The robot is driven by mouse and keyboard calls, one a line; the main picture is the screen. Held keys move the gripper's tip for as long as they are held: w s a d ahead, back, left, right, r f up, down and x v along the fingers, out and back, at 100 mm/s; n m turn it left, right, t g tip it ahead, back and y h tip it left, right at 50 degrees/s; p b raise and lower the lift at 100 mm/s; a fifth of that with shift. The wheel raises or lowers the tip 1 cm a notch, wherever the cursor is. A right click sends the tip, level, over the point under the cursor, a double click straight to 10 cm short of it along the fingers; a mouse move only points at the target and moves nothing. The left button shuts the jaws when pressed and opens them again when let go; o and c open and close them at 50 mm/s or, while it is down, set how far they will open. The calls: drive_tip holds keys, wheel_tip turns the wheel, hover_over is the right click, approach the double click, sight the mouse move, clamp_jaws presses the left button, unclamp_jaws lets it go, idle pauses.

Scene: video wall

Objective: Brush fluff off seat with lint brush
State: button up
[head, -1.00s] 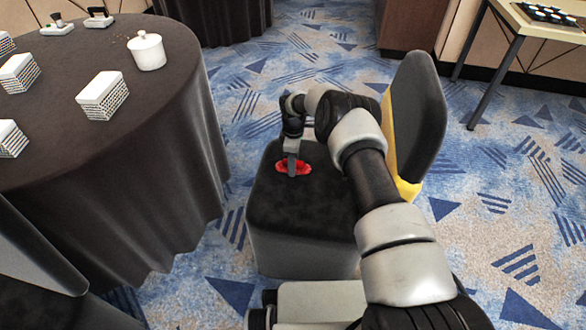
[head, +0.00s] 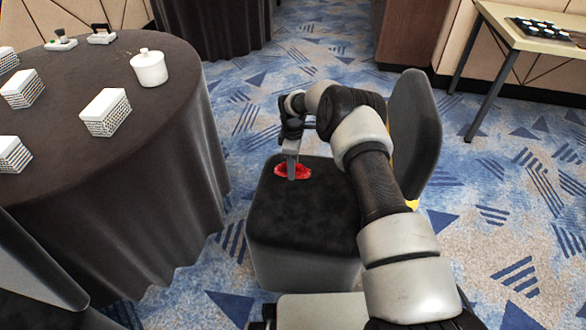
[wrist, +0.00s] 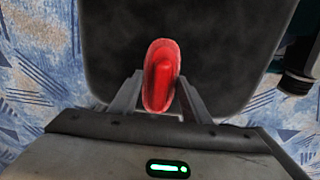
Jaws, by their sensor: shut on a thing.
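A red oval lint brush (wrist: 160,72) with a raised grip along its middle is held between the fingers of my gripper (wrist: 155,97) in the wrist view. In the head view the red brush (head: 285,172) lies low at the far left part of the dark seat (head: 300,215), apparently on its surface. My gripper (head: 291,170) points down over it, shut on the brush. The seat (wrist: 215,60) is black with faint greyish mottling; I cannot tell which of it is fluff. My arm covers the right part of the seat.
The chair's dark backrest (head: 415,125) stands to the right, close to my arm. A round table with a dark cloth (head: 165,110) is on the left, bearing white card stacks (head: 106,112) and a lidded white pot (head: 149,68). Patterned carpet (head: 500,200) is open at the right.

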drive_tip(key=shift+r, duration=0.15)
drive_tip(key=shift+r+p, duration=0.3)
drive_tip(key=shift+r, duration=1.05)
